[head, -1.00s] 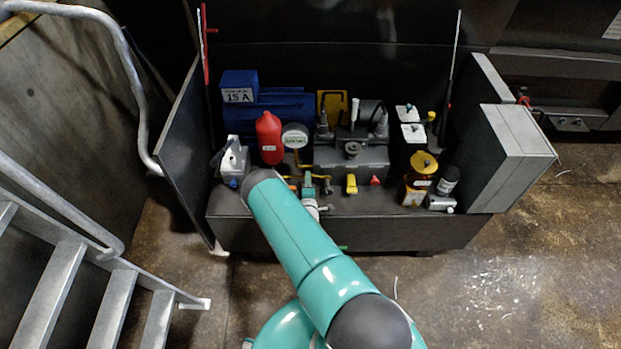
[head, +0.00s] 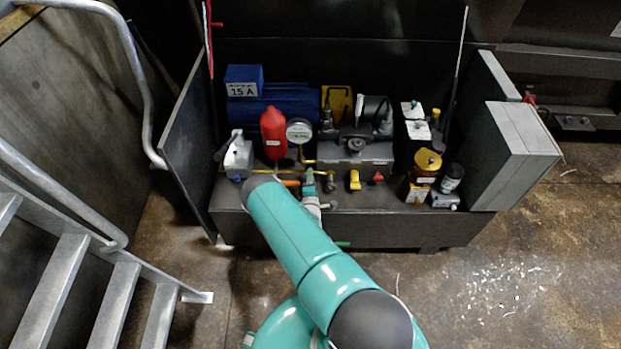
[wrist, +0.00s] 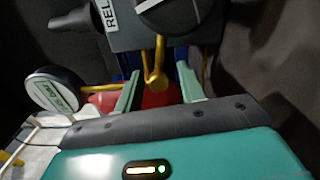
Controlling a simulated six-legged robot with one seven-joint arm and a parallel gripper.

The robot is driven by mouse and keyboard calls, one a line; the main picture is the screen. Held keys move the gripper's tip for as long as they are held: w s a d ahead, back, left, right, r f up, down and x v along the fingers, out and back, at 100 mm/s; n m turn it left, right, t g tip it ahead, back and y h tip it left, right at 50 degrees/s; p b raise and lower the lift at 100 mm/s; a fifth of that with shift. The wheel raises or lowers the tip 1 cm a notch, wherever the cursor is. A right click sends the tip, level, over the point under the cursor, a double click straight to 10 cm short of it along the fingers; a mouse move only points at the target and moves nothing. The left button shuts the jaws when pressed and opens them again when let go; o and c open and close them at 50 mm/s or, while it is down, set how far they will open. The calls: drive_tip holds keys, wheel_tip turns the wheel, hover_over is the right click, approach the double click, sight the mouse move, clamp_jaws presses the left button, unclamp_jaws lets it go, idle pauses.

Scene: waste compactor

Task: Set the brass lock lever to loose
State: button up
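A brass-coloured lever (wrist: 155,72) shows in the wrist view, below a grey block (wrist: 165,35) with a black round knob and a label whose visible part reads "REL". My gripper (wrist: 157,88) is open, with one green finger on each side of the lever. There seems to be a gap on both sides; I cannot tell if either finger touches it. In the head view my gripper (head: 310,183) is small, at the front of the dark bench, and my arm partly hides that area. I cannot make out the lever's set position.
A pressure gauge (head: 299,131) and a red bottle (head: 273,133) stand behind my gripper. The gauge also shows at left in the wrist view (wrist: 55,92). A yellow handle (head: 354,180) and a red knob (head: 378,177) are close on the right. Side panels flank the bench.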

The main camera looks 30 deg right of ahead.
drive_tip(key=v, duration=1.3)
drive_tip(key=shift+s+a, duration=0.25)
drive_tip(key=shift+a, duration=0.05)
drive_tip(key=shift+c, duration=0.5)
